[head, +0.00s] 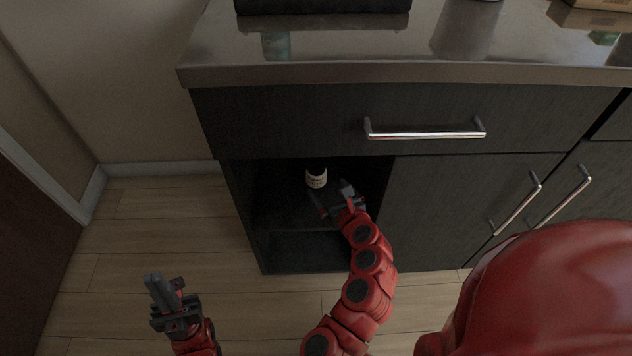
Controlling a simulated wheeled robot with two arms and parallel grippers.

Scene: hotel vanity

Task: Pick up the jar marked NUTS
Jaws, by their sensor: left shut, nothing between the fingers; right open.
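A small jar (316,178) with a pale label stands on the shelf inside the open compartment of the dark cabinet. The label's print is too small to read. My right gripper (332,197) reaches into the compartment. Its fingers are open, just in front of the jar and a little to its right, with nothing seen between them. My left gripper (153,284) is shut and empty, low over the floor at the left, well away from the cabinet.
The compartment's side walls and the drawer (290,120) above it closely frame my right arm. Cabinet doors with metal handles (515,204) are to the right. The countertop (340,50) overhangs above, with dark items at its back. Wood floor (150,225) is clear at left.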

